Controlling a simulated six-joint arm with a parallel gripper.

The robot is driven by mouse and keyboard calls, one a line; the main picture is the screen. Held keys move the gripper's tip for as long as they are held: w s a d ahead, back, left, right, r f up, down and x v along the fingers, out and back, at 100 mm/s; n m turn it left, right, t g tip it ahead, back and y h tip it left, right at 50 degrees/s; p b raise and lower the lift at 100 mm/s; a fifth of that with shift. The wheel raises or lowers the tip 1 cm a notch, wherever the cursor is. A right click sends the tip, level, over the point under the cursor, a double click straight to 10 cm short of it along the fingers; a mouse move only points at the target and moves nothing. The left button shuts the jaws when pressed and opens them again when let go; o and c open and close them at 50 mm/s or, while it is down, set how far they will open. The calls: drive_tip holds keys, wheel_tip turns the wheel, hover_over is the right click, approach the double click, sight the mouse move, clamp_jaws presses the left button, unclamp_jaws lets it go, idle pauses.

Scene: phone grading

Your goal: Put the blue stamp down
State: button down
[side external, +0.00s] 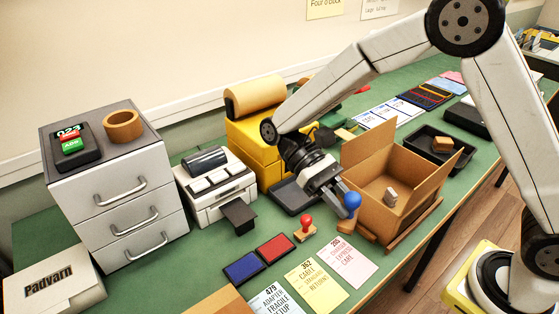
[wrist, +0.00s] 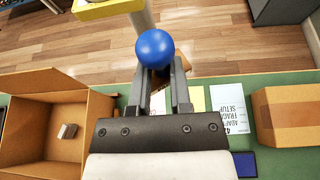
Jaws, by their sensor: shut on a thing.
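The blue stamp has a round blue knob (side external: 352,201) and a wooden base (side external: 345,227). My gripper (side external: 340,194) is shut on it just below the knob. In the side view the base is near the top of the pink card (side external: 349,266); I cannot tell whether it touches the table. In the wrist view the blue knob (wrist: 154,48) sits at the fingertips (wrist: 159,82), and the fingers and knob mostly hide the base. A red stamp (side external: 306,222) stands upright to the left. A blue ink pad (side external: 243,268) and a red ink pad (side external: 275,247) lie left of it.
An open cardboard box (side external: 413,212) with a small pale item (side external: 390,197) inside stands right of my gripper. A yellow card (side external: 318,287) and a white card (side external: 276,303) lie in front. A dark tray (side external: 292,198) and a label printer (side external: 214,184) are behind on the left.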

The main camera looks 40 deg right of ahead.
drive_tip(key=w+a+r+m+t+y, duration=0.45)
drive_tip(key=a+m+t+y, duration=0.2)
drive_tip(key=m+t, duration=0.45)
drive_tip(key=w+a+r+m+t+y, duration=0.4)
drive_tip(key=a+r+m+t+y, duration=0.4)
drive_tip(key=m, duration=0.5)
wheel_tip(320, 180, down, 20)
drive_tip(key=d+h, duration=0.1)
drive_tip(key=d, duration=0.1)
drive_tip(key=shift+w+t, duration=0.25)
drive_tip(key=shift+t, duration=0.05)
drive_tip(key=shift+h, duration=0.25)
drive_tip(key=w+a+f, duration=0.2)
drive_tip(key=w, duration=0.1)
drive_tip(key=w+a+f, duration=0.1)
drive_tip(key=w+f, duration=0.2)
drive_tip(key=w, duration=0.1)
drive_tip(key=w+a+f, duration=0.2)
drive_tip(key=w+f, duration=0.1)
drive_tip(key=w, duration=0.1)
drive_tip(key=shift+a, duration=0.35)
drive_tip(key=shift+w+a+f, duration=0.3)
drive_tip(key=shift+w+f, duration=0.15)
drive_tip(key=shift+f, duration=0.15)
drive_tip(key=shift+f, duration=0.1)
